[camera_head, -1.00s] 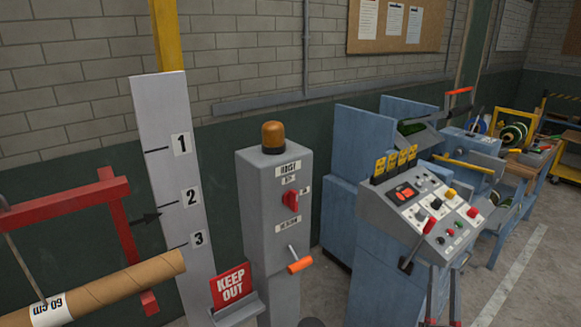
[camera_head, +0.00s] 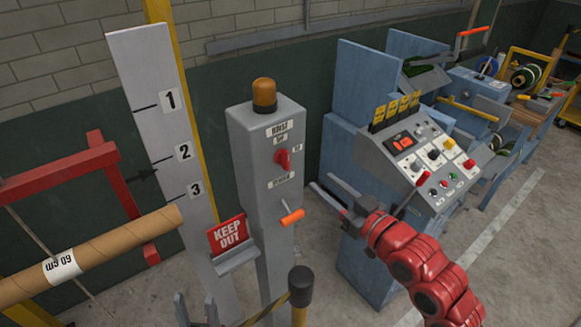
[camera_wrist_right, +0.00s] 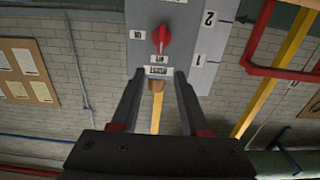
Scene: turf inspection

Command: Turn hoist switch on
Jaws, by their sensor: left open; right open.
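The grey hoist box (camera_head: 262,190) stands upright in the head view, with an amber lamp (camera_head: 264,95) on top. Its red hoist switch (camera_head: 283,159) is on the front face, with small labels above and to the right. The knob looks roughly upright, towards the upper label; it also shows, upside down, in the right wrist view (camera_wrist_right: 162,38). My right gripper (camera_head: 330,200) is open and empty, right of the box and lower than the switch, apart from it. Its spread fingers show in the wrist view (camera_wrist_right: 157,95). My left gripper (camera_head: 197,308) is open at the bottom edge.
An orange-handled lever (camera_head: 292,217) sticks out below the switch. A red KEEP OUT sign (camera_head: 228,234) stands left of the box, and a black-topped yellow post (camera_head: 301,287) in front. A control console (camera_head: 420,165) is to the right. A cardboard tube (camera_head: 120,245) hangs at left.

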